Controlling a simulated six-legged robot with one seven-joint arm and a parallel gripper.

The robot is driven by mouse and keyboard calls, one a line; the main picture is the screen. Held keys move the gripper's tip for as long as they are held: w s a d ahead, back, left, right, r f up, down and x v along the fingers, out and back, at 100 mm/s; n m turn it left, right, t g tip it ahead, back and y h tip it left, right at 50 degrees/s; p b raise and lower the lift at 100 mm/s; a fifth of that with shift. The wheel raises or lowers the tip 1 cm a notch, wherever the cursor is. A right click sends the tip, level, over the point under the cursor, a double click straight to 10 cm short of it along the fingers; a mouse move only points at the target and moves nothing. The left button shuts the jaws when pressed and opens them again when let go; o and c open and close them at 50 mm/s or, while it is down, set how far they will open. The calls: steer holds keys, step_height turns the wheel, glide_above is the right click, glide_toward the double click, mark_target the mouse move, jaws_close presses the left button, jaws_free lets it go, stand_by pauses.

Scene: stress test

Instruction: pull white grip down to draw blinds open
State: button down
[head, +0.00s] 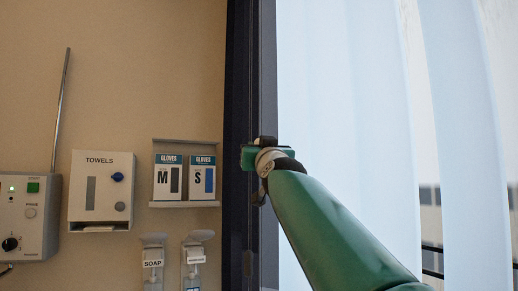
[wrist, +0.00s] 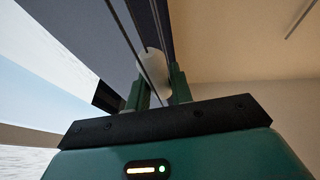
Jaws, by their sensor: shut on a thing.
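The blinds (head: 310,120) are tall pale vertical slats across the right half of the head view, with narrow gaps between some of them. My gripper (head: 258,155) is at the dark window frame, left of the slats. In the wrist view, its two green fingers (wrist: 158,84) are shut on the white grip (wrist: 153,64), a pale rounded piece beside thin cords or rails. The fingers hide part of the grip. In the head view, my gripper and arm hide the grip.
The dark window frame (head: 238,80) runs vertically beside my gripper. On the tan wall to the left are a towel dispenser (head: 88,160), a glove box holder (head: 185,204), a soap dispenser (head: 153,262) and a control box (head: 40,235) with a metal rod.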

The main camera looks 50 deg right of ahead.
step_height(320, 180, down, 20)
stand_by(0.4)
steer(key=c, duration=1.2)
jaws_free()
steer(key=shift+w, duration=0.1)
steer(key=shift+c, duration=0.2)
steer(key=shift+r, duration=0.1)
steer(key=v, duration=1.4)
steer(key=shift+d, duration=0.1)
